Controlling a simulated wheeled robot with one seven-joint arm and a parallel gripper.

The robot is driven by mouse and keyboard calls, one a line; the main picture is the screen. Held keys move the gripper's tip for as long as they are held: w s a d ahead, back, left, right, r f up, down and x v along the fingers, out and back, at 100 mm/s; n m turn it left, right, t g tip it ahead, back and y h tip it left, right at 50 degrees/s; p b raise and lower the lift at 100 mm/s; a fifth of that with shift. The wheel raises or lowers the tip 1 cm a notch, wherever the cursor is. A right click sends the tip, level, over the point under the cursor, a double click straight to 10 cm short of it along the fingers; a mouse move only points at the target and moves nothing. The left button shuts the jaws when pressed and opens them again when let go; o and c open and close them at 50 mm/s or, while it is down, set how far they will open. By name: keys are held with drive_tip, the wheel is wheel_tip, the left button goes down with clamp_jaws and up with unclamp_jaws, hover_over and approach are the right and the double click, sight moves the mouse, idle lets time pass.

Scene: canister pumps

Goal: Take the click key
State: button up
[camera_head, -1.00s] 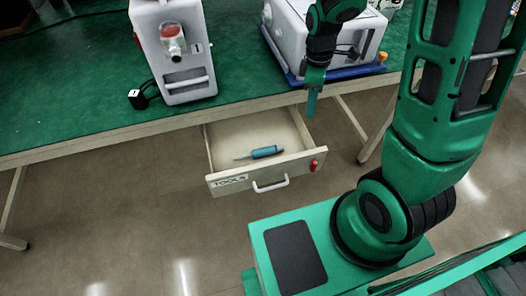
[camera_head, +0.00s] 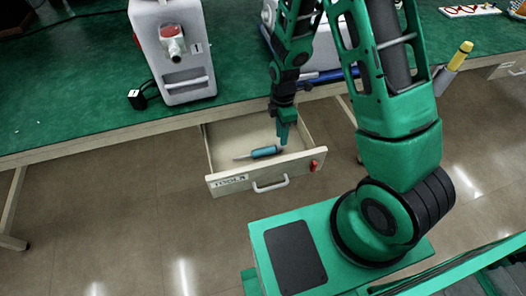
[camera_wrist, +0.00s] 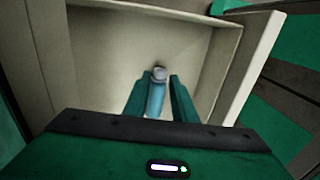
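The click key (camera_head: 265,152), a tool with a blue handle and a thin grey shaft, lies in the open drawer (camera_head: 228,181) labelled TOOLS. My gripper (camera_head: 284,143) points down into the drawer at the right end of the blue handle. In the wrist view, my gripper (camera_wrist: 165,82) is open, its two green fingers apart. The click key's blue handle (camera_wrist: 156,100) shows between them, nearer the left finger, with its grey end beyond the fingertips. I cannot tell how far the fingertips are above it. The rest of the tool is hidden in the wrist view.
The drawer hangs under a green-topped bench (camera_head: 90,103). A white pump unit (camera_head: 180,60) with a red knob stands on it at left; another is partly hidden behind my arm. A small red part (camera_head: 314,165) sits on the drawer's right front corner.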

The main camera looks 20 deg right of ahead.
sight(271, 150)
drive_tip(key=shift+s+f, duration=0.15)
drive_tip(key=shift+f, duration=1.15)
drive_tip(key=shift+s+f, duration=0.1)
drive_tip(key=shift+f, duration=1.2)
clamp_jaws()
